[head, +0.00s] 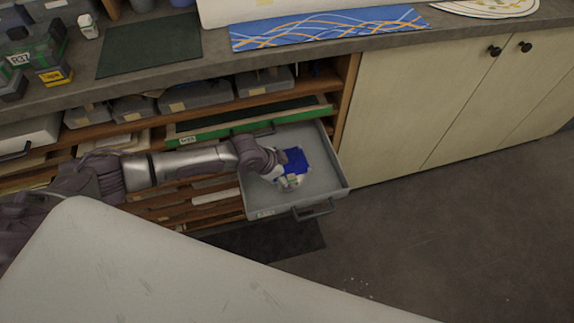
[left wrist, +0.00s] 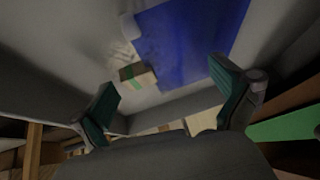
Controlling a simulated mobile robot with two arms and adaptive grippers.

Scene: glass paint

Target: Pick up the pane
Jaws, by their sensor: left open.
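The pane is a flat blue sheet (head: 296,158) lying in the open grey drawer (head: 325,172). It also shows in the left wrist view as a large blue sheet (left wrist: 190,42), beyond my fingertips. My left gripper (head: 288,181) is inside the drawer area, close to the pane's near edge in the head view. In the left wrist view the two green-padded fingers of my left gripper (left wrist: 162,78) are spread wide, with nothing held between them. I cannot tell whether a finger touches the pane. My right gripper is in neither view.
Shelves with grey boxes (head: 195,94) stand behind my arm. A pale surface (head: 150,265) fills the lower left.

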